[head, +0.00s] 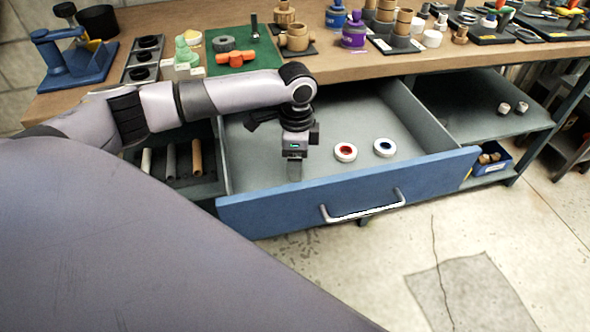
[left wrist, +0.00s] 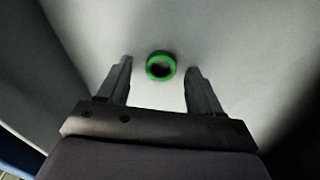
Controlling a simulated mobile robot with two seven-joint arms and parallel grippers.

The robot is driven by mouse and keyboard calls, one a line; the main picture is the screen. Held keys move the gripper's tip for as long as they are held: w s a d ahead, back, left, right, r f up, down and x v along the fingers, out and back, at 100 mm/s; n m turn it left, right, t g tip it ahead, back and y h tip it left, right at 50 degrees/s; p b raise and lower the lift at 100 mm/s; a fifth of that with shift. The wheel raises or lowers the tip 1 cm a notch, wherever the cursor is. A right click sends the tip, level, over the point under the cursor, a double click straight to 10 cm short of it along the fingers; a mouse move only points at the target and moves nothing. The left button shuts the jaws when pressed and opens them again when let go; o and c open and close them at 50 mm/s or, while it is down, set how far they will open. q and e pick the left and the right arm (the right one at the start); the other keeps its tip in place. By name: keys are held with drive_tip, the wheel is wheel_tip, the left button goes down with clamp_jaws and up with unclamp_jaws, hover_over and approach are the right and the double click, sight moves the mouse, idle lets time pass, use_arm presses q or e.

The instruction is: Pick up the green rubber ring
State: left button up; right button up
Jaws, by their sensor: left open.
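The green rubber ring (left wrist: 160,66) lies on the pale floor of the open drawer in the left wrist view. It shows just beyond and between the two fingertips, with no finger touching it that I can see. My left gripper (left wrist: 158,75) is open and empty, one finger on each side of the ring in the picture. In the head view my left gripper (head: 294,172) points down into the drawer (head: 345,186), and the ring is hidden behind it. My right gripper is in neither view.
Two white rolls, one with a red centre (head: 345,152) and one with a blue centre (head: 385,148), lie in the drawer to the right of my gripper. The drawer's blue front and handle (head: 364,208) stand close in front. The workbench (head: 210,17) above holds many fittings and tools.

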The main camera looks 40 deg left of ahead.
use_arm(q)
drive_tip(key=shift+f, duration=0.25)
drive_tip(key=c, duration=1.1)
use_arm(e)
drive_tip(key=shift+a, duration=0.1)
use_arm(q)
drive_tip(key=shift+r, duration=0.1)
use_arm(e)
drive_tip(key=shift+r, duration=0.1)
use_arm(q)
wheel_tip(320, 180, up, 19)
drive_tip(key=p, duration=0.3)
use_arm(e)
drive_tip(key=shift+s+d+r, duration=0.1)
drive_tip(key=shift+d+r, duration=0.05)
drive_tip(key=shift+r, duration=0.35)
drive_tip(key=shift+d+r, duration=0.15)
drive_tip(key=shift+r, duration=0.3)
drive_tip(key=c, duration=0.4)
use_arm(q)
drive_tip(key=s+d+r+n, duration=0.1)
drive_tip(key=s+d+n, duration=0.5)
drive_tip(key=n, duration=0.5)
drive_tip(key=shift+d+r+n, duration=0.3)
drive_tip(key=shift+d, duration=0.65)
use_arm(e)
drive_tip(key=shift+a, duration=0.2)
